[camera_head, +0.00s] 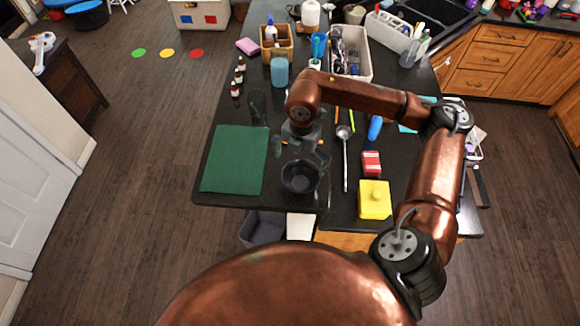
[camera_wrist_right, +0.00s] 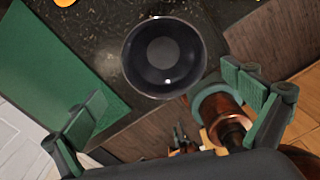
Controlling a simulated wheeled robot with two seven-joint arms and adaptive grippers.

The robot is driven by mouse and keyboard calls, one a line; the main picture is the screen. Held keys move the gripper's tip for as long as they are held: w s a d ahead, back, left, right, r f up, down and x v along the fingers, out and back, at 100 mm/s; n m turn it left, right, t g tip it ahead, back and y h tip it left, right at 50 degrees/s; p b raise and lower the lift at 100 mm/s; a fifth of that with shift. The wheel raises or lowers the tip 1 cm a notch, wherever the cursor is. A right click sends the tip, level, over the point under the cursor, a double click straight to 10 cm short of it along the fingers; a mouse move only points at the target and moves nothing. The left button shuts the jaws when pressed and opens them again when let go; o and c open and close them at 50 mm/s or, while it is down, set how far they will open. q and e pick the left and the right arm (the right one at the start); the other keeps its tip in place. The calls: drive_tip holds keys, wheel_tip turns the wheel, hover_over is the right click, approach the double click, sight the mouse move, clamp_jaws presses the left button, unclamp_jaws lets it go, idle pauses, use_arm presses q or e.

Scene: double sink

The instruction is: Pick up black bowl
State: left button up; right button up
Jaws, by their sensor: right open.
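The black bowl (camera_head: 300,178) stands upright near the front edge of the dark counter in the head view. It looks empty, and in the wrist view the bowl (camera_wrist_right: 163,57) shows from above as a round dark rim. My right gripper (camera_head: 303,149) is above the counter, just behind and above the bowl in the head view. In the wrist view the right gripper's two fingers (camera_wrist_right: 172,100) are spread wide, with nothing between them, and the bowl lies ahead between their directions. My left gripper is not in view.
A green mat (camera_head: 235,160) lies left of the bowl. A ladle (camera_head: 345,160), a red box (camera_head: 371,163) and a yellow container (camera_head: 375,200) are to its right. Bottles, a wooden caddy (camera_head: 277,42) and a utensil bin (camera_head: 350,55) stand further back. The counter edge (camera_head: 255,208) is close in front.

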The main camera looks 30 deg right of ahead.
sight(300, 182)
drive_tip(key=shift+s+d+f+p, duration=0.1)
drive_tip(key=shift+s+f+p, duration=0.3)
drive_tip(key=shift+f, duration=0.25)
drive_tip(key=shift+s+d+f+p, duration=0.1)
drive_tip(key=shift+s+f+p, duration=0.25)
drive_tip(key=shift+f, duration=0.25)
drive_tip(key=f, duration=0.1)
drive_tip(key=w+f+p, duration=0.1)
drive_tip(key=shift+f, duration=0.4)
drive_tip(key=shift+w+f+p, duration=0.2)
drive_tip(key=shift+f+p, duration=0.1)
drive_tip(key=shift+f, duration=0.35)
drive_tip(key=shift+s+f, duration=0.3)
drive_tip(key=shift+f, duration=0.05)
drive_tip(key=shift+w, duration=0.15)
drive_tip(key=c, duration=0.8)
drive_tip(key=shift+c, duration=0.7)
drive_tip(key=c, duration=0.3)
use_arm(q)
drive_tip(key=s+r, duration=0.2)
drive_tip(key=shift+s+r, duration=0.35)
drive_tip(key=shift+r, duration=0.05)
use_arm(e)
drive_tip(key=shift+r, duration=0.15)
